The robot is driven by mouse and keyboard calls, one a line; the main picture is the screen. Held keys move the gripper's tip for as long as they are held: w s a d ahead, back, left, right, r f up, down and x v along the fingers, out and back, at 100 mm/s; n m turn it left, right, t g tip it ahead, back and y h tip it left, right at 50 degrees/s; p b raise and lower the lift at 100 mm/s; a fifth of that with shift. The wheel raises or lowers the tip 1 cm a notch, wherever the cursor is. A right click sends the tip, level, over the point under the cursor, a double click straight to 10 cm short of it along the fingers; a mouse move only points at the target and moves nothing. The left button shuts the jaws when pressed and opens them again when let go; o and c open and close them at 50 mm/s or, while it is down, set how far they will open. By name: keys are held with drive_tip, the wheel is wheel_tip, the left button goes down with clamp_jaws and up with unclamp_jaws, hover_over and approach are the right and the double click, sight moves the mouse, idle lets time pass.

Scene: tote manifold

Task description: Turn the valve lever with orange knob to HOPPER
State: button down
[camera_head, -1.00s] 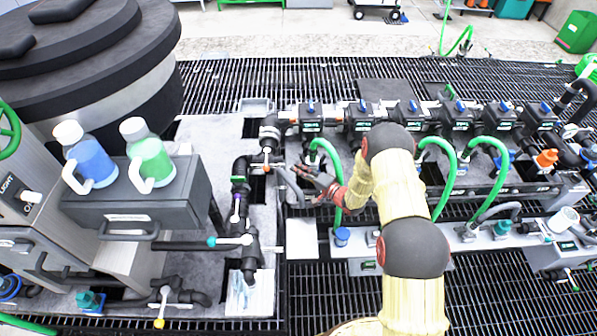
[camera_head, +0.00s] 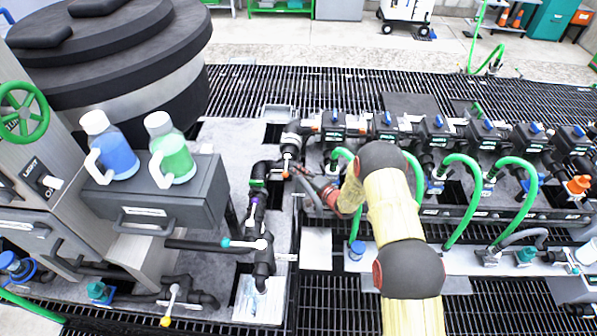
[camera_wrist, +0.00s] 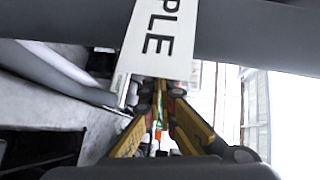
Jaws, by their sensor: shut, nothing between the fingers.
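The valve lever with the orange knob (camera_head: 286,174) is on the black pipework left of my arm in the head view. Its short white handle points toward the viewer from the valve body. My gripper (camera_head: 298,178) is just right of the knob, pointing left; I cannot tell whether it touches it. In the wrist view the yellow fingers of my gripper (camera_wrist: 160,92) converge and are shut. A white label ending in "PLE" (camera_wrist: 158,40) on a grey pipe lies in front of the fingertips. The knob is not clearly visible there, and no HOPPER label is readable.
Levers with teal (camera_head: 226,242) and yellow (camera_head: 165,321) knobs are at lower left. A black pipe (camera_head: 258,215) runs below the orange-knobbed valve. Several blue-topped valves and green hoses (camera_head: 460,190) stand right of my arm. A grey box (camera_head: 150,205) carries two bottles.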

drive_tip(key=shift+s+a+b, duration=0.15)
drive_tip(key=shift+s+a, duration=0.1)
drive_tip(key=shift+a, duration=0.3)
drive_tip(key=shift+s+a+b, duration=0.15)
drive_tip(key=shift+s+a, duration=0.05)
drive_tip(key=shift+a, duration=0.3)
